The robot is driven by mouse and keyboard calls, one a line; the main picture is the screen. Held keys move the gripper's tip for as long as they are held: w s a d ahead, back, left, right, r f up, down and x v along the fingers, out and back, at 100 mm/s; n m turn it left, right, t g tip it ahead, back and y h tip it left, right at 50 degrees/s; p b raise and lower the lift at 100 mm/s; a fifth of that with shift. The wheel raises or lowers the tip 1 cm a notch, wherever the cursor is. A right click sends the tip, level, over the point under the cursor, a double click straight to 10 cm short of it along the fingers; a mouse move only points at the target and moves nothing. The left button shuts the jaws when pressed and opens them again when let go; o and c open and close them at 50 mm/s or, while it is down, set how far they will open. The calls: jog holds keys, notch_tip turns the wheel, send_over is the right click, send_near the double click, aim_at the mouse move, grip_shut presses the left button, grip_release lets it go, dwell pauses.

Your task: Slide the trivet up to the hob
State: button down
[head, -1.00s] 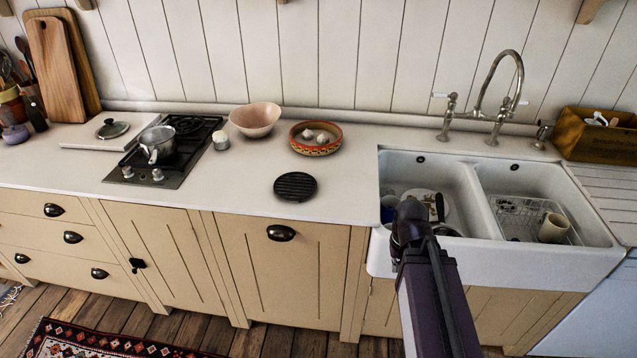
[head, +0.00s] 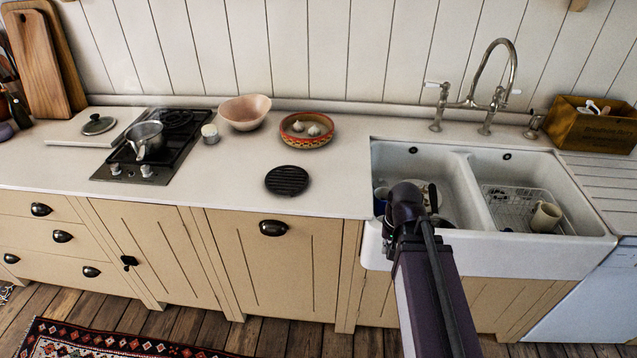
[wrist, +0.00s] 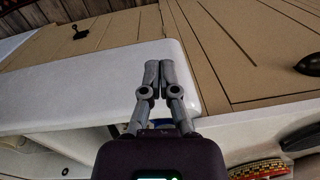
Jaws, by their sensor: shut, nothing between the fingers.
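The trivet (head: 287,181), a round black ribbed disc, lies flat on the white counter near its front edge. It sits apart from the hob (head: 165,150), to the right of it, with bare counter between. In the wrist view, the trivet (wrist: 305,136) is partly visible at the right edge. My gripper (wrist: 158,70) is shut and empty over the front of the sink, well to the right of the trivet in the head view. There my arm hides its fingers.
A steel pot (head: 148,139) stands on the hob. A small white jar (head: 210,134), a pink bowl (head: 245,112) and a patterned dish (head: 307,130) holding pale bulbs stand behind the trivet. The double sink (head: 495,245) is on the right.

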aim_at(306, 188)
jog(key=w+a+r+m+y+p, duration=0.1)
jog(key=w+a+r+m+y, duration=0.1)
jog(key=w+m, duration=0.3)
jog(key=w+a+r+m+y+p, duration=0.1)
jog(key=w+a+r+m+y, duration=0.2)
jog(key=w+m, duration=0.3)
jog(key=w+a+r+m+t+y+p, duration=0.1)
jog(key=w+a+r+m+y, duration=0.1)
jog(key=w, duration=0.7)
jog(key=shift+w+a+r+m+y, duration=0.15)
jog(key=shift+a+r+m, duration=0.25)
jog(key=shift+a+m, duration=0.4)
jog(key=shift+a+r+m+y, duration=0.25)
jog(key=shift+a+r+m, duration=0.2)
jog(key=shift+m, duration=0.65)
jog(key=shift+w+a+r+m+p, duration=0.3)
jog(key=shift+w+m, duration=0.15)
jog(key=shift+m, duration=0.15)
jog(key=shift+f, duration=0.1)
jog(key=shift+b+x, duration=1.15)
jog(key=shift+x, duration=0.25)
jog(key=b+x, duration=0.5)
jog(key=x, duration=0.2)
jog(key=shift+a+f, duration=0.1)
jog(key=a, duration=0.3)
jog(key=shift+w, duration=0.25)
jog(key=shift+w+a, duration=0.1)
jog(key=shift+a, duration=0.4)
